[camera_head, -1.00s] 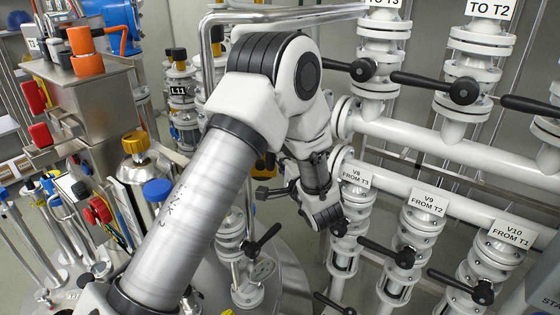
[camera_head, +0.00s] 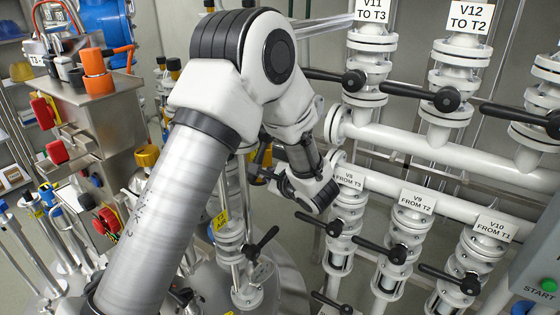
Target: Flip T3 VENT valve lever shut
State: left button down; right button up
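No label reading T3 VENT is legible, so I cannot tell which lever it is. My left arm crosses the middle of the head view and covers much of the tank top. My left gripper (camera_head: 260,170) shows as small dark parts beside the wrist, partly hidden; whether its fingers are open is unclear. Below it, a white flanged valve with a black lever (camera_head: 262,244) stands on the tank top, its lever slanting up to the right. A yellow tag (camera_head: 221,222) hangs beside this valve, its text unreadable. My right gripper is not seen.
White pipes carry valves with black levers on the right, labelled V11 TO T3 (camera_head: 374,11), V12 TO T2 (camera_head: 470,17), V8 FROM T3 (camera_head: 347,178), V9 (camera_head: 412,199) and V10 (camera_head: 490,228). A metal cabinet (camera_head: 110,110) stands left. A START button box (camera_head: 535,270) is lower right.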

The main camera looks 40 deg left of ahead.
pick_arm(q)
jog(key=s+r+m+g+h+p, duration=0.1)
jog(key=s+r+m+g+p, duration=0.2)
jog(key=r+p, duration=0.4)
jog(key=shift+s+d+r+m+g+p, duration=0.25)
jog(key=shift+s+m+g+p, duration=0.2)
jog(key=shift+s+p, duration=0.45)
jog(key=shift+w, duration=0.2)
notch_tip(320, 180, down, 4)
jog(key=b, duration=0.3)
jog(key=w+b+v, duration=0.1)
jog(key=v, duration=0.9)
jog(key=shift+d+b, duration=0.2)
jog(key=shift+b, duration=0.1)
